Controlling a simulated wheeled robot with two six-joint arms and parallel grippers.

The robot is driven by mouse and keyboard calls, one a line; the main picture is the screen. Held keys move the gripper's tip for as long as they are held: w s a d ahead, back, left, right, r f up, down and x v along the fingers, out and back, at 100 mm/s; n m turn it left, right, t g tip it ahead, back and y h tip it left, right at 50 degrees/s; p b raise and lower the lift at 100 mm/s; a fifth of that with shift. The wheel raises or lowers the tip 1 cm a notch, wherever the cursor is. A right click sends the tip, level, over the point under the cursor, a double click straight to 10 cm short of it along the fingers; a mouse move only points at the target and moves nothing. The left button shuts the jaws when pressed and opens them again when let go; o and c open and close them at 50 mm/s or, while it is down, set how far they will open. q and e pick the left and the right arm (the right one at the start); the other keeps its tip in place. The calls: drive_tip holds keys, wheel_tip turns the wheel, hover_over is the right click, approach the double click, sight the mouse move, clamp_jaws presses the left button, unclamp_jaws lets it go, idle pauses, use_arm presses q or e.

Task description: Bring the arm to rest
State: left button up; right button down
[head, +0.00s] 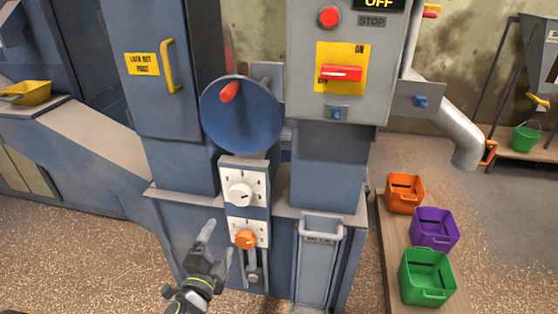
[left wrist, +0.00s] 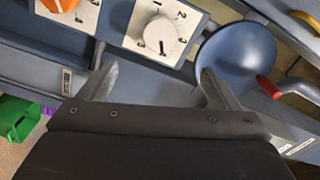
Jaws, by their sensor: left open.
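My left gripper (head: 220,248) is in the lower middle of the head view, in front of the blue machine (head: 180,225). It is open and empty, with its fingers pointing up toward the control dials. In the left wrist view its two fingers (left wrist: 152,88) are spread apart with nothing between them. The white dial (head: 240,193) and the orange knob (head: 246,238) are beyond the fingers; the white dial also shows in the left wrist view (left wrist: 160,34). I see no contact with either. My right gripper is not in view.
A blue handwheel (head: 241,115) with a red handle is above the dials. The red switch (head: 341,73) sits on a yellow plate under an OFF display. Orange (head: 405,193), purple (head: 434,229) and green (head: 427,278) bins stand on a bench at right. Floor at lower left is clear.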

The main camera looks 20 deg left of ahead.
use_arm(q)
drive_tip(key=s+a+f+n+g, duration=0.1)
drive_tip(key=s+f+n+g, duration=0.2)
drive_tip(key=f, duration=0.7)
drive_tip(key=s+a+f+n+g, duration=0.1)
drive_tip(key=s+f+n+g, duration=0.2)
drive_tip(key=f, duration=0.7)
drive_tip(key=s+d+f+n+g+h, duration=0.1)
drive_tip(key=s+d+f+n+g, duration=0.15)
drive_tip(key=s+f+g, duration=0.7)
drive_tip(key=s+d+f+n+g+h, duration=0.15)
drive_tip(key=s+d+f+n, duration=0.25)
drive_tip(key=s+f, duration=0.95)
drive_tip(key=s+r+p, duration=0.7)
drive_tip(key=s+p, duration=0.1)
drive_tip(key=p, duration=0.6)
drive_tip(key=shift+a+t, duration=0.3)
drive_tip(key=shift+a, duration=0.1)
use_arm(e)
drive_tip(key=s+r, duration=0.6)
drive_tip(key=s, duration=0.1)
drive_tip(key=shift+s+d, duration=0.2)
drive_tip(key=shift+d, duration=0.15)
use_arm(q)
drive_tip(key=shift+h, duration=0.25)
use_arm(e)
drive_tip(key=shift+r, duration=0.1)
